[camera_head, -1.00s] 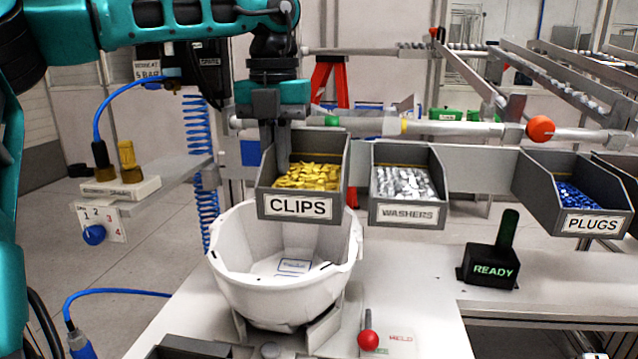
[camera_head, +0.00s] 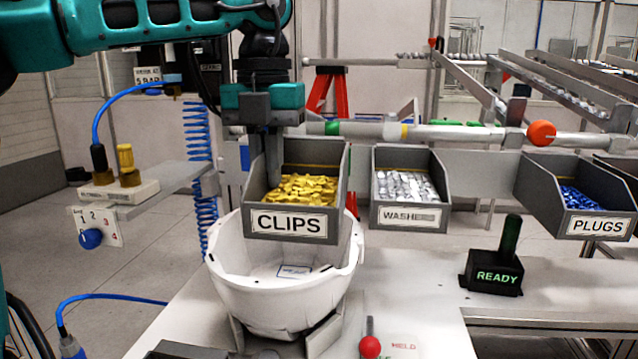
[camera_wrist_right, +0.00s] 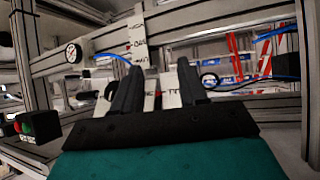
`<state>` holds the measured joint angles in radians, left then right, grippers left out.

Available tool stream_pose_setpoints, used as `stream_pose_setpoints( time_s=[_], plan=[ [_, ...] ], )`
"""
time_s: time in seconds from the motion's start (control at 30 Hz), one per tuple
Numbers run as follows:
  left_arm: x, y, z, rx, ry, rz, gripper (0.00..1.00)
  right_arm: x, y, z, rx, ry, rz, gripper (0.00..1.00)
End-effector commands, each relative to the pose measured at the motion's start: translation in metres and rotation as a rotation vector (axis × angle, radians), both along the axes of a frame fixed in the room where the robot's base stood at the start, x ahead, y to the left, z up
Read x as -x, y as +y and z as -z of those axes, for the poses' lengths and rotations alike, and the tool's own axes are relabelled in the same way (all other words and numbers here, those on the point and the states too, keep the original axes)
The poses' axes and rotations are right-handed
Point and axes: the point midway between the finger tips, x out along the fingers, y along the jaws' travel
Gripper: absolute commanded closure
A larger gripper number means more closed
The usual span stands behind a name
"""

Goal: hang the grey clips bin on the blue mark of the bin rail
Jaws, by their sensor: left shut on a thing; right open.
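The grey clips bin (camera_head: 289,236), full of yellow clips and labelled CLIPS, hangs in the air above the white helmet shell in the head view. My left gripper (camera_head: 272,160) points down and is shut on the bin's rear left part. The bin rail (camera_head: 480,172) runs behind the bins. A blue mark (camera_head: 244,157) on it shows just left of the clips bin, partly hidden by the bin and gripper. The bin appears to be in front of the rail. My right gripper (camera_wrist_right: 160,88) is open and empty in the right wrist view.
The washers bin (camera_head: 408,216) is close to the right of the clips bin; the plugs bin (camera_head: 597,225) is farther right. The white helmet shell (camera_head: 285,298) stands directly below. A READY box (camera_head: 494,272) and red-knobbed lever (camera_head: 369,346) are on the bench.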

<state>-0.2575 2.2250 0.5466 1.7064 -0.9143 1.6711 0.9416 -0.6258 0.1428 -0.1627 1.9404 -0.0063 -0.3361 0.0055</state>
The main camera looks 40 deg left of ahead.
Motion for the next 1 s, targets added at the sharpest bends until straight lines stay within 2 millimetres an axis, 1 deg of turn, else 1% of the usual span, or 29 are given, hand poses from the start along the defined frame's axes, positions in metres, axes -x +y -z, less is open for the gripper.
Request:
stream_pose_setpoints(
  time_s=[0.07, 0.17, 0.3, 0.4, 0.5, 0.6, 0.67, 1.0],
  plan=[
    [0.000, 0.003, -0.001, 0.001, -0.002, -0.001, 1.00, 0.000, 0.000, 0.000, 0.000, 0.000, 0.000, 0.57],
    [0.004, 0.019, -0.004, 0.002, -0.005, -0.007, 1.00, 0.000, 0.000, -0.001, 0.000, 0.000, 0.000, 0.57],
    [0.016, 0.061, -0.007, 0.007, 0.001, -0.012, 1.00, 0.000, 0.000, -0.002, 0.000, 0.000, 0.000, 0.57],
    [0.026, 0.087, -0.005, 0.015, 0.012, -0.009, 1.00, 0.000, 0.000, -0.003, 0.000, -0.001, 0.000, 0.57],
    [0.033, 0.105, -0.002, 0.022, 0.025, -0.004, 1.00, 0.000, 0.000, -0.003, 0.000, -0.001, 0.000, 0.57],
    [0.036, 0.113, -0.001, 0.024, 0.033, 0.000, 1.00, 0.000, 0.000, -0.004, 0.000, -0.001, 0.000, 0.57],
    [0.036, 0.115, -0.001, 0.024, 0.036, 0.002, 1.00, 0.000, 0.000, -0.006, 0.000, -0.001, 0.000, 0.57],
    [0.019, 0.123, -0.002, 0.023, 0.038, 0.001, 1.00, 0.000, 0.000, -0.019, 0.000, -0.001, 0.000, 0.57]
  ],
)
